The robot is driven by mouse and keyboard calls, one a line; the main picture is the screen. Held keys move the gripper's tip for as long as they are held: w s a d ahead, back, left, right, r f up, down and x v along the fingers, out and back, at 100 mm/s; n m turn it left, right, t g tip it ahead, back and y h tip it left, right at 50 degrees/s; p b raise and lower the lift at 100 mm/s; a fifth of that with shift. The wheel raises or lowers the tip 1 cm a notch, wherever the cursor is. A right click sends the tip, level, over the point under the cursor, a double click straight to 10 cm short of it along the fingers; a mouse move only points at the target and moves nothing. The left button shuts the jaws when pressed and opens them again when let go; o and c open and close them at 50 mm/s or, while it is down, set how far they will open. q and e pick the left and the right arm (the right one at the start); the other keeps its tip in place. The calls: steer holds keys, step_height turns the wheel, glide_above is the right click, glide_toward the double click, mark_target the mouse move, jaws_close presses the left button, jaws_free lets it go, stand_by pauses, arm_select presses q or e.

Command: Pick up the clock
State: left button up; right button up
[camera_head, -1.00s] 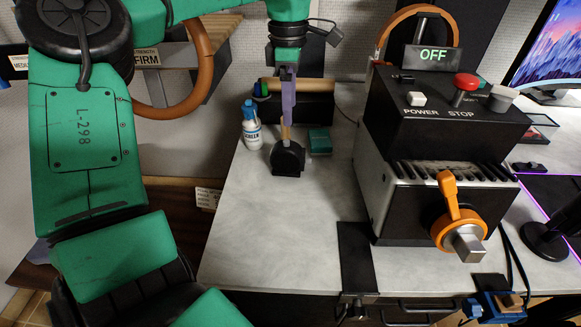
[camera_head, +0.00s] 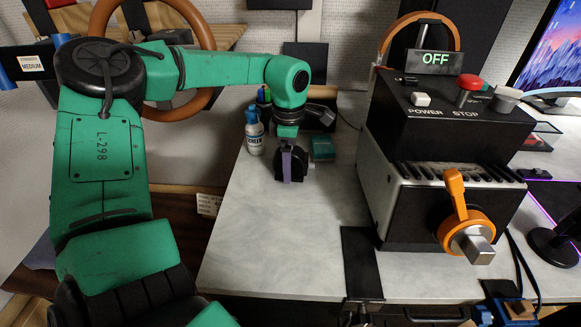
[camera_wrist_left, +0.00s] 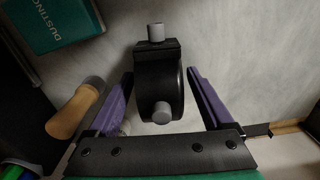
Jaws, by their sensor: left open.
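The clock (camera_head: 279,165) is a small black round thing standing on the grey tabletop, left of the machine. In the left wrist view the clock (camera_wrist_left: 158,80) shows from above, with grey knobs at its two ends. My left gripper (camera_head: 289,172) points down over it with purple fingers. The left wrist view shows the gripper (camera_wrist_left: 160,92) open, one finger on each side of the clock, with gaps between fingers and clock. The gripper hides part of the clock in the head view. My right gripper is not in view.
A white and blue spray bottle (camera_head: 254,137) stands left of the clock. A teal box (camera_head: 322,147) lies just right of it. A large black machine (camera_head: 440,150) with an OFF display and orange lever fills the right side.

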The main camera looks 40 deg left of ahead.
arm_select(q)
steer(key=shift+r, duration=0.1)
jaws_close()
steer(key=shift+r, duration=0.15)
